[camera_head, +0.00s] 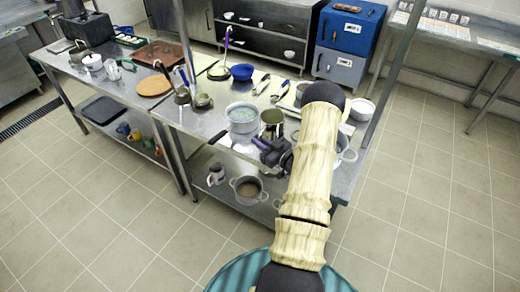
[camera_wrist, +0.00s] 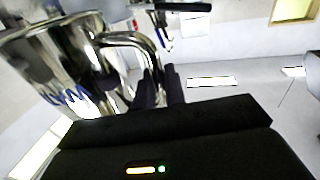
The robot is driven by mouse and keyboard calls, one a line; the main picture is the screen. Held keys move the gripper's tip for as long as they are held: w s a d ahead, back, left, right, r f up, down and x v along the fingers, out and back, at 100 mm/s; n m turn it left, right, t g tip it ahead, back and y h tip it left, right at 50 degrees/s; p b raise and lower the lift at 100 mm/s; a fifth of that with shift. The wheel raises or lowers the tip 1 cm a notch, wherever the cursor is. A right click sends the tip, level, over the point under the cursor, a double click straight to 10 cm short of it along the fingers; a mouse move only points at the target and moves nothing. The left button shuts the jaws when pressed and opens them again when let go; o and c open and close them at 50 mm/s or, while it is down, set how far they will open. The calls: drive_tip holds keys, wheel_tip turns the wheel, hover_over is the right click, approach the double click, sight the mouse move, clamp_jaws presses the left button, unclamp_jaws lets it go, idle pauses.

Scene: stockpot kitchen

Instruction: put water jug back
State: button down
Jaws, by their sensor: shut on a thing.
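The water jug, a shiny metal one, shows in the head view (camera_head: 271,118) over the right part of the steel table, next to a pot of pale liquid. In the wrist view the jug (camera_wrist: 55,55) fills the upper left, looks tilted, and has its curved handle toward my fingers. My gripper (camera_head: 272,152) is dark and sits on the near side of the jug. In the wrist view my gripper (camera_wrist: 158,88) is shut on the jug's handle. Whether the jug's base touches the table cannot be told.
The pot (camera_head: 242,117) stands close to the jug's left on the steel table (camera_head: 210,125). A blue bowl (camera_head: 242,72), a round wooden board (camera_head: 154,86) and utensils lie farther back and left. The lower shelf holds another pot (camera_head: 247,188) and a mug (camera_head: 216,174).

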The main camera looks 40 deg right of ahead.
drive_tip(key=shift+w+f+p, duration=0.15)
drive_tip(key=shift+f+p, duration=0.3)
drive_tip(key=shift+f, duration=1.6)
drive_tip(key=shift+s+d, duration=0.1)
drive_tip(key=shift+s, duration=0.1)
drive_tip(key=shift+f, duration=0.1)
drive_tip(key=c, duration=1.5)
unclamp_jaws()
drive_tip(key=shift+w+f, duration=0.1)
drive_tip(key=shift+w, duration=0.05)
drive_tip(key=shift+o, duration=0.2)
drive_tip(key=shift+a, duration=0.2)
